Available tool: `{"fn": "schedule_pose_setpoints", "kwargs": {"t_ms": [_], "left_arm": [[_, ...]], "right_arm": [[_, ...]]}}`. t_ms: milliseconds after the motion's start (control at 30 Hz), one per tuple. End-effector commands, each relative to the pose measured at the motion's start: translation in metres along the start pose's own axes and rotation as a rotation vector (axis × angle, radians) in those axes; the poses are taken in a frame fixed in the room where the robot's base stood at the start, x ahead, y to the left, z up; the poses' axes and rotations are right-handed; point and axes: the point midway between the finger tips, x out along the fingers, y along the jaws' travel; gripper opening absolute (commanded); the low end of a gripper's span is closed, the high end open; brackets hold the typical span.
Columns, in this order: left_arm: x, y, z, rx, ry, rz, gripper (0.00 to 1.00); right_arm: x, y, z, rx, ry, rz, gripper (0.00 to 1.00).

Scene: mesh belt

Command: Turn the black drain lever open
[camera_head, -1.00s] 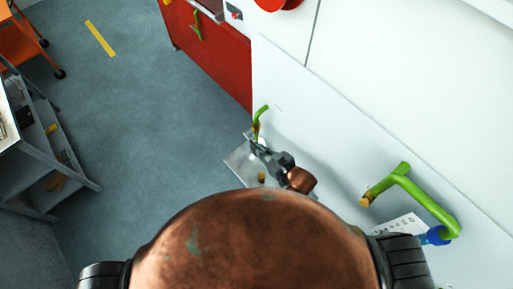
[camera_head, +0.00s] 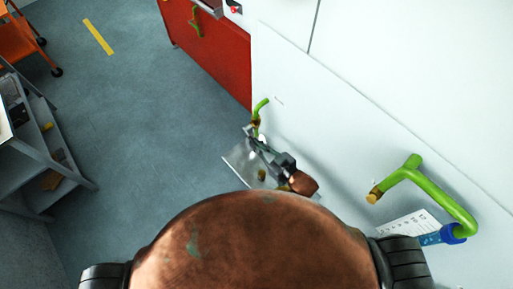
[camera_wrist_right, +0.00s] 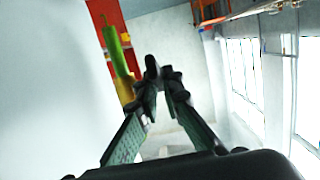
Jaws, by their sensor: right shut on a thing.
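A small green pipe (camera_head: 261,106) with a brass fitting (camera_head: 256,122) stands out from the white panel in the head view. The same pipe (camera_wrist_right: 113,50) and its brass fitting (camera_wrist_right: 127,90) are at the upper left in the right wrist view. My right gripper (camera_head: 258,143) is at this fitting. In the wrist view its fingers (camera_wrist_right: 162,82) close together on a small dark piece, the black drain lever (camera_wrist_right: 152,68), just right of the brass. The lever's exact angle is hard to tell, as the fingertips partly hide it. My left gripper is not in view.
The white panel (camera_head: 345,135) runs close along the right. A larger green pipe (camera_head: 432,190) with a blue part (camera_head: 455,233) sticks out from it. A clear plate (camera_head: 240,163) is below my right gripper. A grey shelf cart (camera_head: 40,150) stands left; open floor lies between.

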Motion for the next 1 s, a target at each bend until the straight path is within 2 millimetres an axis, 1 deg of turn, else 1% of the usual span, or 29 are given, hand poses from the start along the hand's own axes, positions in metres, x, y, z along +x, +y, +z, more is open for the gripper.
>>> {"fn": "schedule_pose_setpoints", "kwargs": {"t_ms": [33, 133, 500, 533, 767, 800, 1000], "left_arm": [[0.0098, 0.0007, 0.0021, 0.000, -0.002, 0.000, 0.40], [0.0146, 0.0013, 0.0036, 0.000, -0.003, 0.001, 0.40], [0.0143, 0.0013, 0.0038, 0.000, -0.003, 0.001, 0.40], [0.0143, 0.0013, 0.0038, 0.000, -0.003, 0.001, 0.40], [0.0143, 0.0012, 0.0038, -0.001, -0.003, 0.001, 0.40], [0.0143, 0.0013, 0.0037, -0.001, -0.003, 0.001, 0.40], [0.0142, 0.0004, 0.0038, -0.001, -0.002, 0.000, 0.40]], "right_arm": [[0.0019, -0.0016, 0.0072, 0.003, 0.017, -0.002, 0.00], [0.0021, -0.0018, 0.0071, 0.002, 0.043, -0.002, 0.00], [0.0014, -0.0018, 0.0049, 0.001, 0.055, -0.002, 0.00], [0.0014, -0.0018, 0.0049, 0.001, 0.055, -0.002, 0.07], [0.0014, -0.0009, 0.0045, 0.000, 0.056, 0.000, 0.23], [0.0014, -0.0008, 0.0044, 0.000, 0.056, 0.000, 0.25], [0.0013, -0.0004, 0.0041, 0.000, 0.056, 0.000, 0.25]]}}
